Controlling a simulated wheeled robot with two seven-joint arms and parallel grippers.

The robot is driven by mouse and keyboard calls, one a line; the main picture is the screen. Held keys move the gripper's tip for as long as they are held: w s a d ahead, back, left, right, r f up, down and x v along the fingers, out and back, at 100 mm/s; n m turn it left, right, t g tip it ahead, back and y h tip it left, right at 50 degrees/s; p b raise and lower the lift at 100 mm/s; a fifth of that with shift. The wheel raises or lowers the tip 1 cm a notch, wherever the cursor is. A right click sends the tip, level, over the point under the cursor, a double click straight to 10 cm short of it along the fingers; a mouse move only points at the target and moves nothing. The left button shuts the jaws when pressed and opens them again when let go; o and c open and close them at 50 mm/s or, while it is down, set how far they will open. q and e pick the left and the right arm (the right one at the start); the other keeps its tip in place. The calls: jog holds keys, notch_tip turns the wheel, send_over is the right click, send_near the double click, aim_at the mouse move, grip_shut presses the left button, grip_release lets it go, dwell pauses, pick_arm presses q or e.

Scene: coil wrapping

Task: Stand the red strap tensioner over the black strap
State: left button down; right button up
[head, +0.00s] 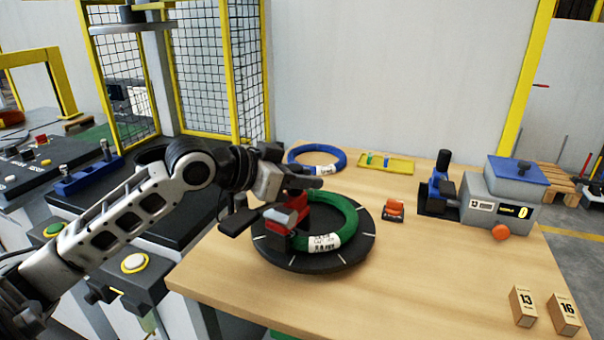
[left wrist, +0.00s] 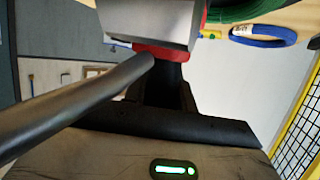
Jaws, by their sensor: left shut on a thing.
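The red strap tensioner (head: 299,241) has a grey cylindrical part and is at the left part of the green coil (head: 346,215). My left gripper (head: 275,203) is shut on it from above. In the left wrist view a grey and red part of the tensioner (left wrist: 165,52) shows at the top, with a dark rod crossing in front. The green coil lies flat on a black round turntable (head: 300,262) and bears a white label. I cannot make out the black strap; the tensioner and gripper cover that part of the coil. Whether the tensioner touches the coil is unclear.
A blue coil (head: 335,161) and a yellow tray (head: 395,165) lie at the back of the wooden table (head: 430,270). An orange-and-dark item (head: 394,210) lies right of the turntable. A grey machine (head: 495,200) stands at the right, two numbered blocks (head: 523,305) at front right.

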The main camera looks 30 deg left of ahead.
pick_arm(q)
jog(key=c, duration=1.1)
grip_release()
jog(key=shift+c, duration=0.2)
jog(key=shift+r, duration=0.3)
jog(key=b+v, duration=0.1)
jog(key=v, duration=1.1)
jog(key=shift+r, duration=0.45)
pick_arm(e)
jog(key=shift+a, duration=0.1)
jog(key=shift+f, duration=0.1)
